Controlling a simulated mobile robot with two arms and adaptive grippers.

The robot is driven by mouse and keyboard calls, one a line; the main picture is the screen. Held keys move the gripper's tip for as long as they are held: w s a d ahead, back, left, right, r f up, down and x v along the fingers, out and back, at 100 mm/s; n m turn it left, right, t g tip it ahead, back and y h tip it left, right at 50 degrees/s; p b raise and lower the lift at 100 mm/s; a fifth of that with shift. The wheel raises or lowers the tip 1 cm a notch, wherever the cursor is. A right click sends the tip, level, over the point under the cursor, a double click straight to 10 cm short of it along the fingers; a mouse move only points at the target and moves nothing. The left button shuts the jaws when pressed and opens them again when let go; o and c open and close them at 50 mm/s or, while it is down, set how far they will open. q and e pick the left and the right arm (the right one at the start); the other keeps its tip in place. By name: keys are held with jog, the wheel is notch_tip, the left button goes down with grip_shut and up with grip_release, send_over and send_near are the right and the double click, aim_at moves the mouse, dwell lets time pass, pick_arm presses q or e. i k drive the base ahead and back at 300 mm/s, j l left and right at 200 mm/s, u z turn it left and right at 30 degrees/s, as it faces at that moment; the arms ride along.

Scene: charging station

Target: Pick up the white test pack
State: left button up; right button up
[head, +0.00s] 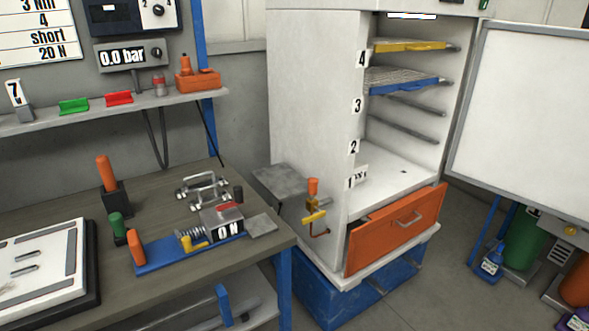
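No object is clearly marked as the white test pack. A small white block (361,174) with dark marks stands at the front left of the cabinet floor, beside the label 1; it is too small to identify. A flat white panel with slots (40,268) lies on a black base at the left of the workbench, cut off by the picture's edge. I cannot tell whether either is the test pack. Neither of my grippers is in view.
The white cabinet (305,120) is open, its white door (530,110) swung right. Inside are a yellow tray (410,46) and a blue tray (404,80). An orange drawer (395,228) sits below. The workbench (150,215) holds a blue fixture (160,258) and orange-handled tools.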

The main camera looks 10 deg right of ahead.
aim_at(360, 171)
jog(key=i+l+u, duration=0.2)
jog(key=l+u, duration=0.2)
jog(key=l, duration=0.25)
jog(key=i+l+u, duration=0.15)
jog(key=l+u, duration=0.25)
jog(key=l, duration=0.3)
jog(key=l+u, duration=0.45)
jog(key=l, duration=0.3)
